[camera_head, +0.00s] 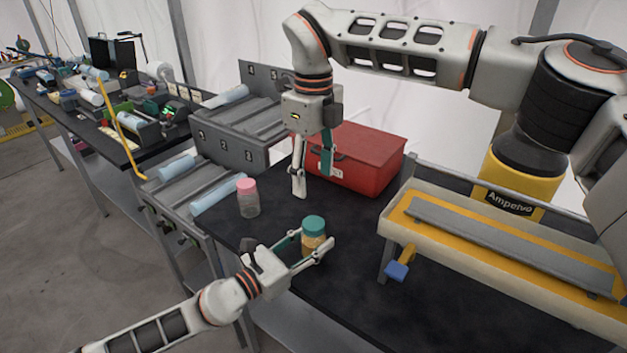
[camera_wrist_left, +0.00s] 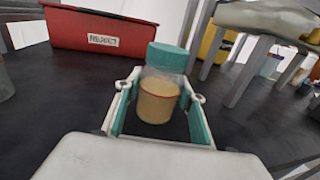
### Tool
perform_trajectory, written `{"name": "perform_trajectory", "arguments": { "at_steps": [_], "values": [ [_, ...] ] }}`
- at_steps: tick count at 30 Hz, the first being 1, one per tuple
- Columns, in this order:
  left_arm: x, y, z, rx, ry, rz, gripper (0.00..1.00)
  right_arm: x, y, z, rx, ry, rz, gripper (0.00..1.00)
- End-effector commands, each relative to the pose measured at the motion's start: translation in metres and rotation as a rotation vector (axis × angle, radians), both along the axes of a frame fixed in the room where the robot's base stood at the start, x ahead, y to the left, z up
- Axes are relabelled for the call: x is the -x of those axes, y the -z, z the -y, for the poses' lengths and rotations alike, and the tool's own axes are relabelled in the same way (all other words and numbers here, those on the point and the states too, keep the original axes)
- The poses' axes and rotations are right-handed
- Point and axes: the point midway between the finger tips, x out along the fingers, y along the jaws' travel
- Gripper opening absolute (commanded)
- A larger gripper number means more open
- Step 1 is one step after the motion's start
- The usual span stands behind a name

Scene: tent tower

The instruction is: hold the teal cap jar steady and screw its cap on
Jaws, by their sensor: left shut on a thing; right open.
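The teal cap jar (camera_head: 312,243) stands upright on the black table. Its clear body holds a tan filling, and it also shows in the left wrist view (camera_wrist_left: 158,98). The teal cap (camera_head: 314,223) sits on top of the jar; I cannot tell how tightly it is seated. My left gripper (camera_head: 310,245) is shut on the jar's body, with a finger on each side. My right gripper (camera_head: 314,180) is open and empty, pointing down above the table, behind and above the jar and apart from the cap.
A pink-capped jar (camera_head: 248,198) stands to the left. A red box (camera_head: 365,160) with a label sits behind. A cream and yellow machine (camera_head: 490,245) with a blue handle is at the right. Grey roller racks (camera_head: 225,135) stand left. The front of the black table is clear.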

Motion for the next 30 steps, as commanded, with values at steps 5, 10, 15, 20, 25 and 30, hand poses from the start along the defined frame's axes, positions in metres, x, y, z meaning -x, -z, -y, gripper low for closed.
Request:
{"name": "perform_trajectory", "arguments": {
  "at_steps": [5, 10, 15, 20, 25, 30],
  "values": [
    [0.0, 0.0, 0.0, 0.0, 0.0, 0.0, 0.0, 0.0, 0.0, 0.0, 0.0, 0.0, 0.0, 0.53],
    [0.0, 0.0, 0.0, 0.0, 0.0, 0.0, 0.58, 0.0, 0.0, 0.0, 0.0, 0.0, 0.0, 0.53],
    [0.0, 0.0, 0.0, 0.0, 0.0, 0.0, 0.58, 0.0, 0.0, 0.0, 0.0, 0.0, 0.0, 0.53],
    [0.002, 0.0, -0.003, 0.0, 0.0, 0.0, 0.58, 0.0, 0.0, 0.0, 0.001, 0.0, 0.001, 0.53],
    [0.017, 0.001, -0.02, -0.001, -0.002, -0.002, 0.58, 0.0, 0.0, 0.0, 0.001, 0.0, 0.001, 0.53],
    [0.042, 0.002, -0.046, -0.004, 0.0, -0.002, 0.58, 0.0, 0.0, 0.0, 0.001, 0.0, 0.001, 0.53]
  ]
}}
